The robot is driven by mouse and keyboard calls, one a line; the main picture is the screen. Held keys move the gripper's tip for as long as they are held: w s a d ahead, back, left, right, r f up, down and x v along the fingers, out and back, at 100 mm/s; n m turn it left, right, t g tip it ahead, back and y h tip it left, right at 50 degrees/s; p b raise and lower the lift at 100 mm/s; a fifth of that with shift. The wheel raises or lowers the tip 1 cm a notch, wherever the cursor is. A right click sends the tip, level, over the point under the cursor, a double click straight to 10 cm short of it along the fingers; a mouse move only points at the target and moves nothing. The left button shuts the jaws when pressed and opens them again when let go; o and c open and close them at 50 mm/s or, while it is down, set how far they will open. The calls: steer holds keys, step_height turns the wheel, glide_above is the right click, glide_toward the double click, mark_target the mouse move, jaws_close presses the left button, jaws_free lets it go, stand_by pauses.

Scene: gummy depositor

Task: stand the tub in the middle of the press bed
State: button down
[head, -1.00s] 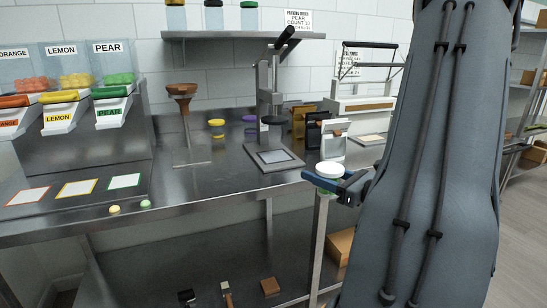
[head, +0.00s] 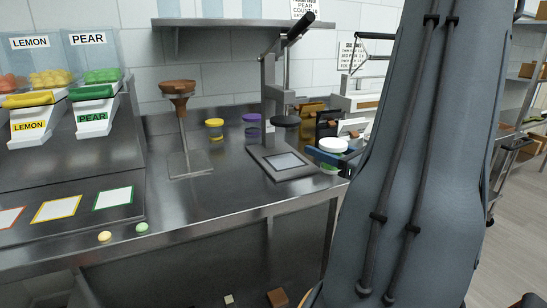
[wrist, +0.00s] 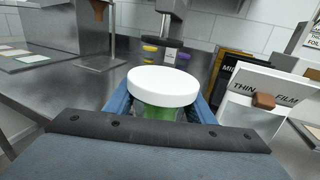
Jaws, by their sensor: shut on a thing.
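The tub has a white lid and a green body. In the wrist view the tub (wrist: 161,88) sits between the blue fingers of my gripper (wrist: 160,112), which is shut on it. In the head view the tub (head: 333,146) is held upright by my gripper (head: 335,158), just right of the press. The press (head: 279,105) stands on the steel counter with a round dark plate above its bed. The press bed (head: 286,161) is a flat base with a pale square and nothing standing on it. My arm hides part of the counter's right end.
A brown funnel on a stand (head: 178,100) is left of the press. Yellow-lidded (head: 214,127) and purple-lidded (head: 251,124) tubs stand behind. A THIN FILM box (wrist: 257,105) and dark boxes are close right of my gripper. The counter's front middle (head: 215,200) is clear.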

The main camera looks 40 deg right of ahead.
steer(key=w, duration=0.6)
steer(key=w+a+p, duration=0.1)
steer(key=w, duration=0.5)
steer(key=w+p, duration=0.1)
steer(key=w, duration=0.4)
steer(key=shift+w+a, duration=0.2)
steer(key=shift+w, duration=0.2)
steer(key=shift+w+f, duration=0.35)
steer(key=shift+f, duration=0.1)
steer(key=shift+f+p, duration=0.55)
steer(key=shift+f, duration=0.75)
steer(key=shift+f, duration=0.2)
steer(key=c, duration=0.8)
jaws_free()
steer(key=shift+r, duration=0.2)
